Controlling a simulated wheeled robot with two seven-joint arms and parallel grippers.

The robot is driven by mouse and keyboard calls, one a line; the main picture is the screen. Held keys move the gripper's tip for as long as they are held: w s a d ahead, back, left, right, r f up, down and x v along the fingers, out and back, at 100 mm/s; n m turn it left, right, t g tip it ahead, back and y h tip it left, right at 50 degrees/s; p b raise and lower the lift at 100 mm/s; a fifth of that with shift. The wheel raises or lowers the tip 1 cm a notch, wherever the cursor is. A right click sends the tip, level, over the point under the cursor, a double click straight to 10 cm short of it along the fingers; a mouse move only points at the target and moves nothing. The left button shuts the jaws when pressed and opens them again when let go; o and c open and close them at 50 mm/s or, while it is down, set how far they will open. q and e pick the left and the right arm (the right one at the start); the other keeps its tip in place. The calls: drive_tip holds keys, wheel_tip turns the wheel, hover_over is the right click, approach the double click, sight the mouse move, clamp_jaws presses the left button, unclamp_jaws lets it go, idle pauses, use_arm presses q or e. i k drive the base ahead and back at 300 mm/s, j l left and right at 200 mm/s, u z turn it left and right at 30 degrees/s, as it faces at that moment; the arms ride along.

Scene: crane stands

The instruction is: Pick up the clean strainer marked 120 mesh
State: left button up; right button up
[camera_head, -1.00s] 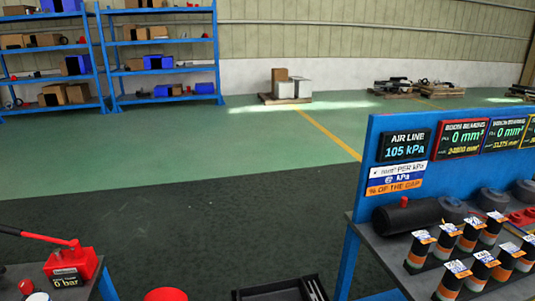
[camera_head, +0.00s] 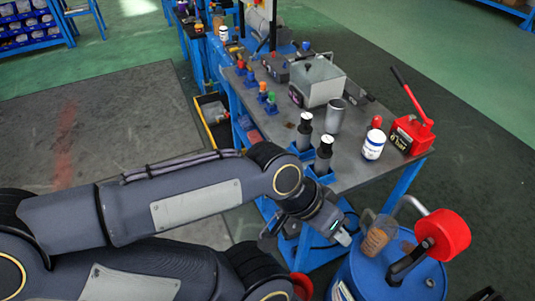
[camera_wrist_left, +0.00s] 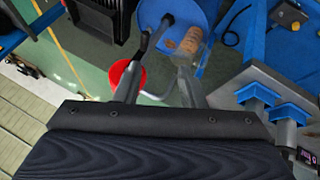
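I cannot read a "120 mesh" marking on anything now, so I cannot tell which item is the clean strainer. Two dark cylinders with pale bands, one farther back (camera_head: 304,130) and one nearer (camera_head: 323,156), stand upright in blue holders at the bench's near edge; their markings are too small to read. My left gripper (camera_head: 338,234) is low beside the bench, near the blue drum. In the left wrist view its two fingers (camera_wrist_left: 160,88) are spread apart, with nothing seen held between them. My right gripper is not in view.
The blue drum (camera_head: 345,273) carries a clear jug with brown contents (camera_head: 376,238) and a red round part on a handle (camera_head: 443,234). The grey bench (camera_head: 352,168) holds a metal box (camera_head: 317,82), a metal cup (camera_head: 335,116), a white jar (camera_head: 373,145) and a red hand pump (camera_head: 411,135).

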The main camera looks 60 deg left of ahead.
sight(324, 153)
drive_tip(key=u, duration=1.55)
drive_tip(key=i+j+z, duration=0.15)
drive_tip(key=j+z, duration=0.15)
drive_tip(key=j, duration=0.15)
drive_tip(key=i+j+z, duration=0.1)
drive_tip(key=j+z, duration=0.25)
drive_tip(key=j, duration=0.1)
